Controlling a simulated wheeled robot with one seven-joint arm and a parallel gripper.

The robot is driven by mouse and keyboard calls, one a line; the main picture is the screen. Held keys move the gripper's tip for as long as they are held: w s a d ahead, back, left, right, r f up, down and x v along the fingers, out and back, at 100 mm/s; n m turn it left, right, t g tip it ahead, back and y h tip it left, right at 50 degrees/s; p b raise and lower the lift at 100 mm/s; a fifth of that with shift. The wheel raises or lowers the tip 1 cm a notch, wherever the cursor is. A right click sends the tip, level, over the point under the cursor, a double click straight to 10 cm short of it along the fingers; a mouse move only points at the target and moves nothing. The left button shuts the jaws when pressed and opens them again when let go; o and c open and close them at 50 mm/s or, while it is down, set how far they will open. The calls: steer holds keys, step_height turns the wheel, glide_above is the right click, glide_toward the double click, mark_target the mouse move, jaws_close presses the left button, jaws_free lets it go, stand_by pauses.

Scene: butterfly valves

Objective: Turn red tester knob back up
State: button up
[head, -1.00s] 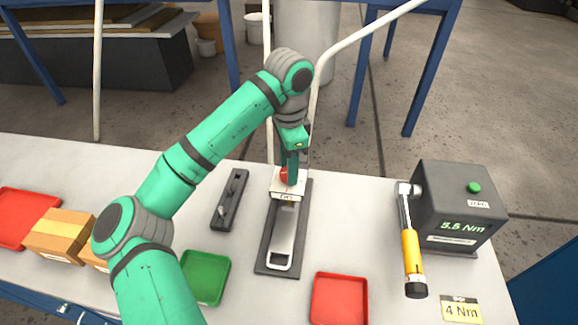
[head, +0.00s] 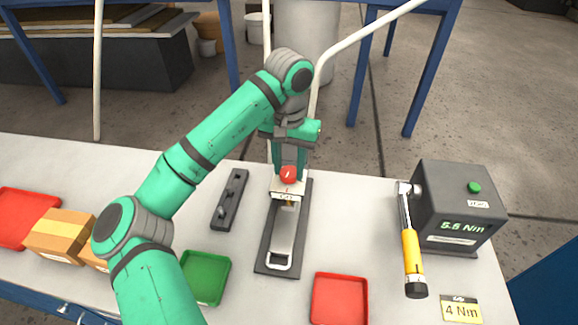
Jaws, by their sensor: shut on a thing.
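The red tester knob (head: 289,174) sits on top of the white block (head: 287,190) at the back of a dark tester fixture (head: 264,262). A thin white mark shows on the knob's top. My gripper (head: 289,168) points down at the knob, with a finger on either side of it, and is shut on it. The far side of the knob is hidden. A light metal U-shaped bracket (head: 279,262) lies along the fixture in front of the block.
A dark bar with pegs (head: 229,200) lies left of the fixture. A green tray (head: 205,278) and red tray (head: 339,300) flank its front. A torque unit (head: 455,195) reading about 5.5 Nm, with a yellow-handled wrench (head: 411,255), stands right. Boxes (head: 60,237) stand left.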

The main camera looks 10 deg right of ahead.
mark_target(289, 172)
steer(key=n, duration=0.4)
steer(key=shift+n, duration=0.3)
steer(key=n, duration=1)
steer(key=shift+n, duration=0.4)
steer(key=n, duration=0.4)
steer(key=shift+n, duration=0.4)
steer(key=o, duration=1)
steer(key=shift+o, duration=0.2)
step_height(289, 172, up, 11)
